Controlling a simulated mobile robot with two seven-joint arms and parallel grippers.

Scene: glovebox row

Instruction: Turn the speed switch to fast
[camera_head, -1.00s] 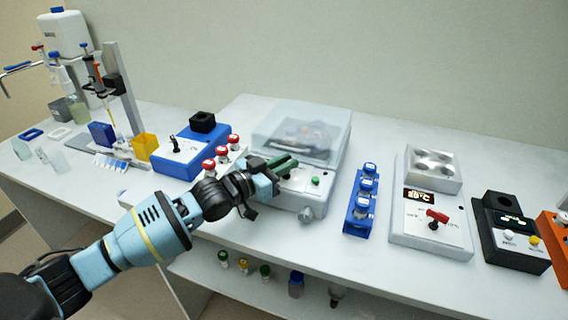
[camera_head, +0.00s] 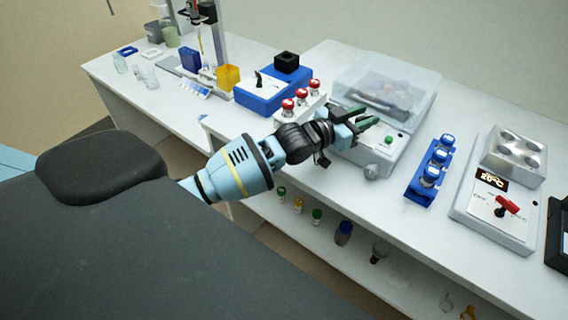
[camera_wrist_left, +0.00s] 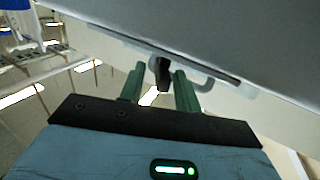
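The device with the clear lid (camera_head: 412,78) stands on the bench, its sloping front panel carrying a green button (camera_head: 388,140). My left gripper (camera_head: 362,116) is over the left part of that panel, its green fingers hiding what lies under them. In the left wrist view a black lever (camera_wrist_left: 162,72), apparently this device's switch, stands between the two fingertips (camera_wrist_left: 159,88). The fingers are apart, with a gap visible on the lever's left; the right finger is close to it, contact unclear. The switch's markings cannot be read. My right gripper is out of view.
A rack of red-capped tubes (camera_head: 302,108) is close left of my gripper. Behind it is a blue device (camera_head: 262,95) with a black switch (camera_head: 258,80). A blue vial rack (camera_head: 418,186) and a hot plate with a red switch (camera_head: 507,206) are at right.

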